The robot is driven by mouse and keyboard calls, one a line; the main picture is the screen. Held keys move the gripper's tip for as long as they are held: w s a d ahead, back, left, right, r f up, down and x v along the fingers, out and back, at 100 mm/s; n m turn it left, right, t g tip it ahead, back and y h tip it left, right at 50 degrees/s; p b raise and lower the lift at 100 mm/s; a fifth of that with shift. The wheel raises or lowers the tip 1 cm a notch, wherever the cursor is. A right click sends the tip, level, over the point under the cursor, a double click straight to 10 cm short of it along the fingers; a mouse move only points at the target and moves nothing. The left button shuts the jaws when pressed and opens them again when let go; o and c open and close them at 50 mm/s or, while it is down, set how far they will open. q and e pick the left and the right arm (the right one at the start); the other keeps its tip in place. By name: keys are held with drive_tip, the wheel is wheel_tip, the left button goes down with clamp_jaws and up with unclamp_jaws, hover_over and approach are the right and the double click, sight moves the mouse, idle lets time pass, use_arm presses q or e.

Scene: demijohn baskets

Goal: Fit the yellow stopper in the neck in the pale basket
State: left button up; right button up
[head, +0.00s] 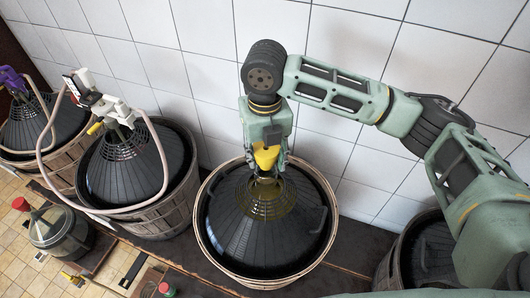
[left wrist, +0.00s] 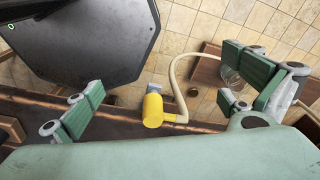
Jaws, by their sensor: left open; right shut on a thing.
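My right gripper (head: 268,165) points straight down and is shut on the yellow stopper (head: 266,157). It is above the middle of the basket (head: 208,243) with a pale rim, which holds a dark ribbed cover (head: 240,240). A ring-shaped grille (head: 284,208) surrounds the neck, which is mostly hidden under the stopper and fingers. I cannot tell whether the stopper touches the neck or is in it. My left gripper (left wrist: 165,110) is open, its two green fingers wide apart in the left wrist view, with nothing between them held.
Two more baskets (head: 130,190) with white and purple clamp heads and pale hoses stand on the left. A red-capped jar (head: 60,230) is at front left. A white tiled wall is close behind. A yellow-ended pale hose (left wrist: 153,110) lies below my left gripper.

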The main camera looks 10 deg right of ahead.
sight(265, 167)
idle(0.3)
drive_tip(key=shift+p, duration=0.5)
idle(0.4)
drive_tip(key=shift+p, duration=0.45)
idle(0.3)
drive_tip(key=shift+f+b, duration=0.85)
drive_tip(key=shift+f, duration=1.45)
idle(0.3)
drive_tip(key=o, duration=1.2)
